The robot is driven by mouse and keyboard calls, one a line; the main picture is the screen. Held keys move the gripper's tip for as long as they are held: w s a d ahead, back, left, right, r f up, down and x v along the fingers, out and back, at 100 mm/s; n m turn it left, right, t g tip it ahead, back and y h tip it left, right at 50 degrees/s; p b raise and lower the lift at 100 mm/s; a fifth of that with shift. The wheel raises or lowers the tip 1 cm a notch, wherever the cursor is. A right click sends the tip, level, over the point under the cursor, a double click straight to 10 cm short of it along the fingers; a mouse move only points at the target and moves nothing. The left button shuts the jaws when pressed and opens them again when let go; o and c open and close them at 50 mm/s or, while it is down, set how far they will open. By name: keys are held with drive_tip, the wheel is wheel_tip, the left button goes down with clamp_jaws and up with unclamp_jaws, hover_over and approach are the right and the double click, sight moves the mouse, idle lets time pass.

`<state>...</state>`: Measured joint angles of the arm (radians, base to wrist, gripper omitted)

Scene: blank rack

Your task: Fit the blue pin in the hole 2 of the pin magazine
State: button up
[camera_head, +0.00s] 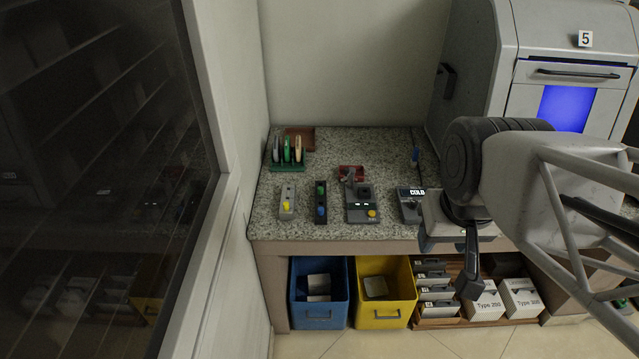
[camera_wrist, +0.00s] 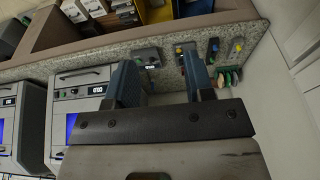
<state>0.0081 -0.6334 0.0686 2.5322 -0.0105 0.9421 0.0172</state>
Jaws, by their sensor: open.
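A small blue upright piece (camera_head: 416,154), which looks like the blue pin, stands at the back right of the granite counter. A narrow dark block (camera_head: 320,203) carries a green piece and a blue piece; it also shows in the wrist view (camera_wrist: 213,47). I cannot tell whether these are pins or buttons, nor which block is the pin magazine; no hole numbers are readable. My gripper (camera_head: 469,270) hangs in front of the counter's right part. In the wrist view my gripper (camera_wrist: 160,80) has its fingers wide apart with nothing between them.
A green rack (camera_head: 287,167) holds several upright discs. A grey yellow-button box (camera_head: 287,201), a grey fixture (camera_head: 362,207), a red tray (camera_head: 351,172) and a COLD-display device (camera_head: 410,205) stand on the counter (camera_head: 270,226). Blue (camera_head: 320,314) and yellow (camera_head: 386,314) bins sit below.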

drive_tip(key=shift+w, duration=0.1)
idle(0.5)
drive_tip(key=n+g, duration=0.3)
drive_tip(key=n, duration=1.3)
hover_over(321, 209)
drive_tip(key=f, duration=2.2)
drive_tip(key=shift+d, duration=0.3)
drive_tip(key=shift+w+a+f, duration=0.1)
drive_tip(key=shift+a+f, duration=0.1)
drive_tip(key=shift+f, duration=0.1)
drive_tip(key=shift+f, duration=1.3)
drive_tip(key=shift+a+f, duration=0.1)
drive_tip(key=shift+f, duration=2.5)
